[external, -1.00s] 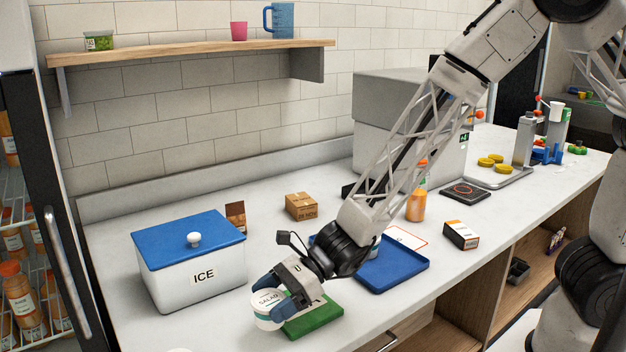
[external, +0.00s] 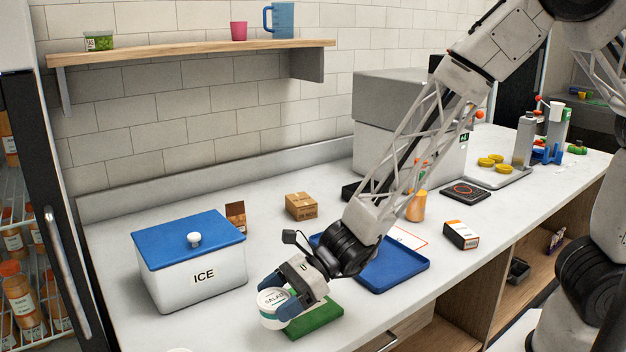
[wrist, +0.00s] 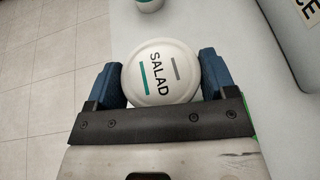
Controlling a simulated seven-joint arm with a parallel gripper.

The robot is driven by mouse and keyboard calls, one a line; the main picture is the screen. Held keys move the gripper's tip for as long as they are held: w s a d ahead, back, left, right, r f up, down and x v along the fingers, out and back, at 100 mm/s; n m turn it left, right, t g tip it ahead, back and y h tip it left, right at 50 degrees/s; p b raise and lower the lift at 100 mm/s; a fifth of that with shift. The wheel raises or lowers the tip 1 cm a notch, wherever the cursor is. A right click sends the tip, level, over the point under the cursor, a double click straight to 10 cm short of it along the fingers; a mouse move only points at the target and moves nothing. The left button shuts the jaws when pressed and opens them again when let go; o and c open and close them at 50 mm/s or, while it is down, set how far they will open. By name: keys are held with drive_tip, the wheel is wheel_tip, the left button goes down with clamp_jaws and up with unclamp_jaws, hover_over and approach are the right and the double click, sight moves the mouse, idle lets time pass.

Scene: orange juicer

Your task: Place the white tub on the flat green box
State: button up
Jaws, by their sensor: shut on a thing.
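The white tub (external: 270,310), with a lid marked SALAD, is between the blue fingers of my gripper (external: 281,301), which is shut on it. In the wrist view the tub's round lid (wrist: 160,72) sits between both fingers of my gripper (wrist: 160,82). The flat green box (external: 316,321) lies on the counter, to the right of the tub and partly behind the gripper. The tub is at the green box's left edge in the external view; I cannot tell whether it touches the box. Only a sliver of green shows in the wrist view.
A white ICE box (external: 200,280) with a blue lid stands to the left. A blue tray (external: 400,275) lies right of the gripper. Another white tub (wrist: 150,4) shows at the wrist view's top edge. The counter's front edge is close to the green box.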

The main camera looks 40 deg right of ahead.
drive_tip(key=r, duration=0.1)
hover_over(326, 310)
drive_tip(key=s+a, duration=0.1)
drive_tip(key=a, duration=0.2)
drive_tip(key=s+d+r, duration=0.1)
drive_tip(key=s+d, duration=0.5)
drive_tip(key=d, duration=0.5)
drive_tip(key=shift+d+m+t, duration=0.2)
drive_tip(key=shift+m+t, duration=0.1)
drive_tip(key=shift+w, duration=0.1)
drive_tip(key=w+a, duration=0.3)
drive_tip(key=w+a+f, duration=0.1)
drive_tip(key=w+a, duration=0.7)
drive_tip(key=shift+w+a+f, duration=0.15)
drive_tip(key=shift+f, duration=0.1)
drive_tip(key=shift+f, duration=0.1)
drive_tip(key=shift+f, duration=1.65)
drive_tip(key=shift+f, duration=0.15)
